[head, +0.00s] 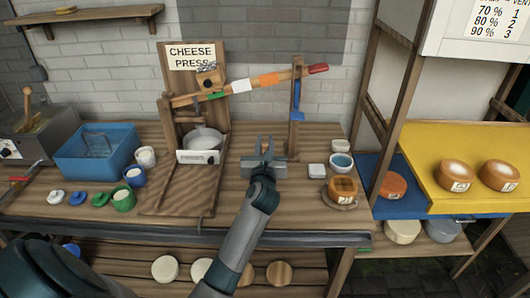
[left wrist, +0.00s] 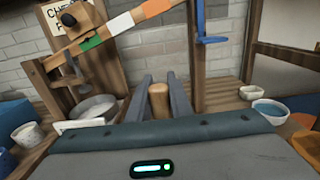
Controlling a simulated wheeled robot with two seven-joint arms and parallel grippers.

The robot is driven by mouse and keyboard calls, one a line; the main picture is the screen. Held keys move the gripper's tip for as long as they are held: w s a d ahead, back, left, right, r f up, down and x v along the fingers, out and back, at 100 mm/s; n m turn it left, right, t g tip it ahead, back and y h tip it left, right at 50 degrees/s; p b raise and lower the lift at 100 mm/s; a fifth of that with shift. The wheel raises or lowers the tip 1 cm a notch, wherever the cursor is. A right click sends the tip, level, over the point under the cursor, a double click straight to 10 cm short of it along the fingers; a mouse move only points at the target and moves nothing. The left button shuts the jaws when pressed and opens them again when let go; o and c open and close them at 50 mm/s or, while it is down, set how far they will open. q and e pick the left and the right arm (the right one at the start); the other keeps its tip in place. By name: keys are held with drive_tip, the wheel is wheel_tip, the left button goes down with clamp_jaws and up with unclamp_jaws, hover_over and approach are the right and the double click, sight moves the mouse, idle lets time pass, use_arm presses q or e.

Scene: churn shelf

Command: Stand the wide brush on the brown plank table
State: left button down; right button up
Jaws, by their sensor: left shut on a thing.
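My right gripper is not in view.
The cheese press (head: 205,140) stands left of the gripper, its lever (head: 240,86) slanting above. A wooden post (head: 296,120) with a blue hanging piece is close by. A blue-lined bowl (head: 341,162) and orange cheese (head: 343,189) are to the right. The table's front middle is clear.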

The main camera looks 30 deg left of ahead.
use_arm(q)
drive_tip(key=shift+f, duration=0.35)
wheel_tip(320, 180, down, 3)
drive_tip(key=shift+f, duration=0.3)
drive_tip(key=c, duration=1.6)
unclamp_jaws()
drive_tip(key=b+v, duration=0.1)
drive_tip(key=v, duration=1.1)
drive_tip(key=shift+b, duration=0.4)
